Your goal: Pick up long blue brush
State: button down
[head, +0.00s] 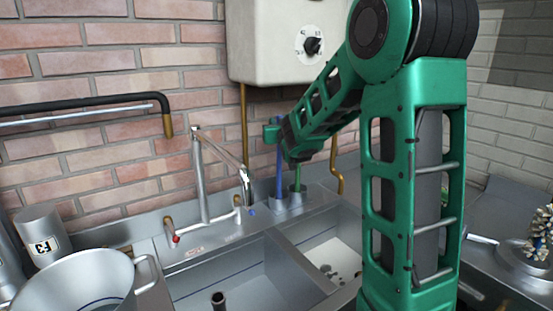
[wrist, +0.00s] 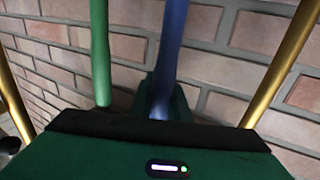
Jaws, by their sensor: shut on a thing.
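The long blue brush (head: 278,178) stands upright at the back edge of the sink, its lower end in a small metal holder (head: 281,205). Its head is hidden. My gripper (head: 272,133) reaches to the upper part of the blue handle and is shut on it. In the wrist view the blue handle (wrist: 171,45) runs up from between the fingers (wrist: 160,98), in front of the brick wall. A green handle (head: 297,176) stands just right of the blue one; in the wrist view it is on the left (wrist: 100,52).
Brass pipes (head: 243,125) come down close behind the handles, below a white wall heater (head: 285,40). A tap (head: 205,180) stands to the left over the metal sink (head: 225,285). A metal pail (head: 80,285) is at front left.

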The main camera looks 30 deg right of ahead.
jog(key=shift+r, duration=0.15)
notch_tip(320, 180, up, 7)
jog(key=s, duration=2)
jog(key=shift+d, duration=0.35)
jog(key=c, duration=2.5)
grip_release()
grip_shut()
